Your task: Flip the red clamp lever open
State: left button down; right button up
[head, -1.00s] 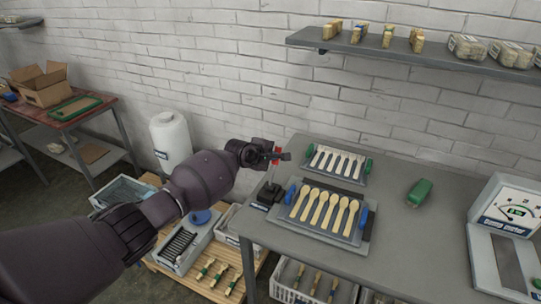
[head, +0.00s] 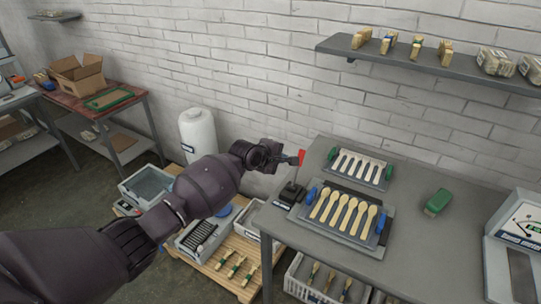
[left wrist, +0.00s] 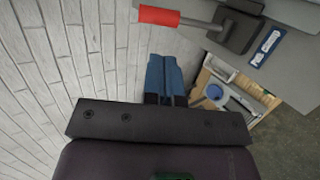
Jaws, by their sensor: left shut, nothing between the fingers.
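The clamp lever has a red grip (head: 302,156) that stands up above its dark clamp base (head: 290,194) at the left corner of the grey table. In the left wrist view the red grip (left wrist: 159,15) lies at the top, joined by a grey rod to the black base (left wrist: 236,31). My left gripper (head: 294,158) is shut and empty, with its tips close beside the red grip in the head view. Its blue fingers (left wrist: 166,78) are together in the left wrist view, apart from the grip in the picture. Contact cannot be told. My right gripper is not in view.
A press board with wooden spoons (head: 345,214) and blue side pieces lies right of the clamp. Another spoon rack (head: 358,168) and a green block (head: 437,202) sit farther back. The brick wall (head: 260,80) stands behind. Crates on a pallet (head: 222,268) are below.

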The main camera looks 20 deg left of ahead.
pick_arm(q)
jog(key=shift+v, duration=2.5)
jog(key=shift+f, duration=0.1)
